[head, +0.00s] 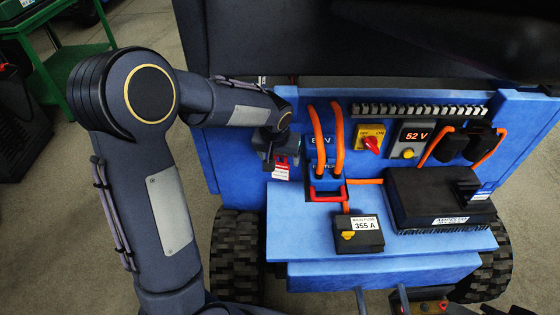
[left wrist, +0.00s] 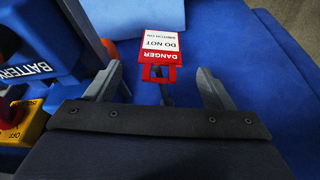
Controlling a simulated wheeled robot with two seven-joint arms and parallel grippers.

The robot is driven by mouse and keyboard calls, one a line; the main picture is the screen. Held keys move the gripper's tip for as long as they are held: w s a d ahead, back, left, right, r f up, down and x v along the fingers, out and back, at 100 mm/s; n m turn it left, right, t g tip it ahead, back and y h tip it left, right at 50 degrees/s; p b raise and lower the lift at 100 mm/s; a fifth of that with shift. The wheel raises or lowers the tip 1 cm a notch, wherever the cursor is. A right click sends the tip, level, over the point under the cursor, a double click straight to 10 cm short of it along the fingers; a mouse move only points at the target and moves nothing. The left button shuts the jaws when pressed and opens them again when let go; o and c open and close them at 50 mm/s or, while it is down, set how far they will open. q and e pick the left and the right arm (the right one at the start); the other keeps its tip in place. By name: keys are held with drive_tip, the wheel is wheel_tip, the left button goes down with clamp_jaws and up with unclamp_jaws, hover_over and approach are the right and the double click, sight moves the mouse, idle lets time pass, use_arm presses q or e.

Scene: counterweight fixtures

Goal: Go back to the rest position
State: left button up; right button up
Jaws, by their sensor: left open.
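My left gripper (head: 278,158) is at the left part of the blue machine's front panel, in front of the red-and-white danger tag (head: 282,170). In the left wrist view, its two grey fingers (left wrist: 160,78) are spread apart. The danger tag (left wrist: 163,45) shows just beyond and between the fingertips, with a gap on both sides. A dark peg or hook shows below the tag's red loop; I cannot tell whether the tag hangs on it.
Orange cables (head: 337,140), a red-yellow switch (head: 370,143) and a 52 V display (head: 414,137) are right of my left gripper. The blue shelf carries a 355 A fuse box (head: 359,236) and a black unit (head: 430,200). A green table (head: 75,65) stands at upper left.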

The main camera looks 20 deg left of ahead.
use_arm(q)
drive_tip(key=shift+v, duration=1.05)
drive_tip(key=s+d+r+h+p, duration=0.1)
drive_tip(key=s+r+p, duration=0.1)
drive_tip(key=s+r, duration=0.3)
drive_tip(key=s+d+r+t+h+p, duration=0.1)
drive_tip(key=s+r, duration=0.4)
drive_tip(key=s, duration=0.7)
drive_tip(key=s+d+r+t+h+p, duration=0.1)
drive_tip(key=s+d+r+h+p, duration=0.1)
drive_tip(key=s+r+p, duration=0.3)
drive_tip(key=s, duration=0.4)
drive_tip(key=shift+r+m, duration=0.2)
drive_tip(key=shift+m, duration=0.1)
drive_tip(key=shift+s, duration=0.1)
